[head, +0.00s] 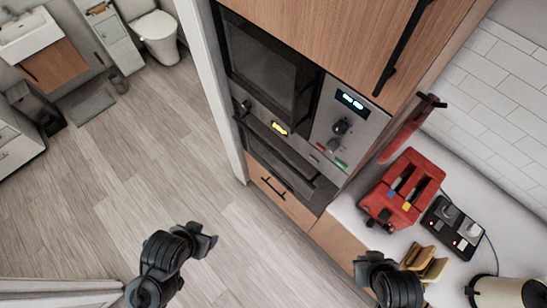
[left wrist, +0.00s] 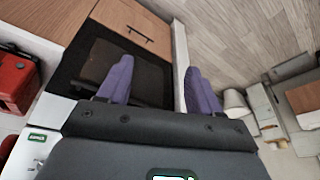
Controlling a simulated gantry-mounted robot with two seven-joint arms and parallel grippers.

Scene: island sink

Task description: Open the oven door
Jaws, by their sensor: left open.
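The oven (head: 283,158) is built into the wood cabinet below the microwave. It has a dark door with a long bar handle and a lit panel, and the door looks shut. In the left wrist view the dark oven door (left wrist: 120,62) shows beyond and between my fingers. My left gripper (head: 207,241) is over the floor, left of the oven and apart from it; its purple fingers (left wrist: 158,78) are spread and empty. My right gripper (head: 368,262) is low by the counter, right of the oven; its fingers are too unclear to judge.
A drawer (head: 272,187) with a bar handle is under the oven. The microwave (head: 265,65) is above. A red toaster (head: 405,188) and tan bread-like pieces (head: 430,262) are on the counter at right. The wood floor (head: 90,200) at left is clear. A white wall edge (head: 208,90) stands left of the cabinet.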

